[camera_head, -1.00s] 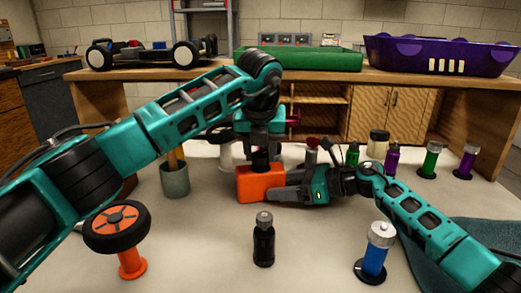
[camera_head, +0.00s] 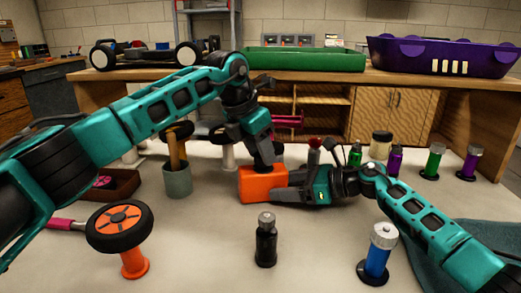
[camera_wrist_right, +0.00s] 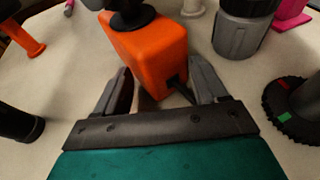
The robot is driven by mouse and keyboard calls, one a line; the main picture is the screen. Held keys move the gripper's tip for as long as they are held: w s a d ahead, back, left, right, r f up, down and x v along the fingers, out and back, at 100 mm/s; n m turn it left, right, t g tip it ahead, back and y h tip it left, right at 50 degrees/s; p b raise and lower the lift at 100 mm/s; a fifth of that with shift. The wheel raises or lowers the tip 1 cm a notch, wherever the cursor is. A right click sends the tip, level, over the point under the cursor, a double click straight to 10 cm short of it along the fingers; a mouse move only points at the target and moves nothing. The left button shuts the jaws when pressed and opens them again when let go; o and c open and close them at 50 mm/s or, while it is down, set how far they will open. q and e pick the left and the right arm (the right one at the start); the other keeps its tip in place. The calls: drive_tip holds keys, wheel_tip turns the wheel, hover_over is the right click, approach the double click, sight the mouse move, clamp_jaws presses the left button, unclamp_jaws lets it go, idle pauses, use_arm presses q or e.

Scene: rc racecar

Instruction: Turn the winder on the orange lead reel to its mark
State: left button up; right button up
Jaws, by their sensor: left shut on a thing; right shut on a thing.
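The orange lead reel (camera_head: 258,188) is a box-like body on the white table, in the middle of the head view. It also shows large in the right wrist view (camera_wrist_right: 150,55). A black winder (camera_wrist_right: 133,20) stands on its top. My left gripper (camera_head: 263,163) is above the reel, tilted, and shut on the winder, whose top it largely hides. My right gripper (camera_head: 282,188) comes in from the right and is shut on the reel's body, with a finger on either side in the wrist view (camera_wrist_right: 160,88). I cannot make out the mark.
A black bottle (camera_head: 265,245) and a wheel on an orange stand (camera_head: 120,228) are in front. A grey cup (camera_head: 177,180) stands to the left. A blue bottle (camera_head: 376,258) is front right; several coloured bottles stand behind it. Clear table lies in front of the reel.

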use_arm(q)
drive_tip(key=m, duration=0.2)
drive_tip(key=m+g, duration=0.1)
drive_tip(key=m, duration=0.1)
drive_tip(key=m+g+h, duration=0.1)
drive_tip(key=m, duration=0.1)
drive_tip(key=shift+w+a, duration=0.2)
drive_tip(key=shift+w, duration=0.05)
drive_tip(key=shift+f+m, duration=0.1)
drive_tip(key=shift+m, duration=0.3)
idle(0.9)
drive_tip(key=o, duration=1.1)
drive_tip(key=v, duration=1.2)
drive_tip(key=shift+w, duration=0.1)
